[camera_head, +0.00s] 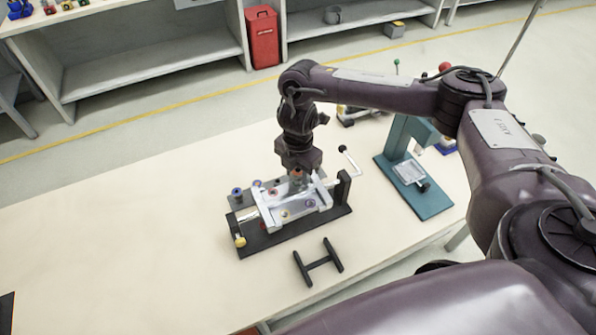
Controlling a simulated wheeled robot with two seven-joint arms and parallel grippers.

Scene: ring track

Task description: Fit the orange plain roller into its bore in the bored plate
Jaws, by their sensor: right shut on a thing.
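The bored plate (298,207) is a light grey plate held in a dark clamping fixture (283,236) on the bench. Small coloured rings mark several places on it. My right gripper (297,181) points down over the back part of the plate and is shut. My left gripper is not in view.
A black H-shaped stand (318,262) lies in front of the fixture. A teal press (433,197) stands to the right. The bench (130,235) is clear on the left. Shelves and a red bin (262,37) stand beyond.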

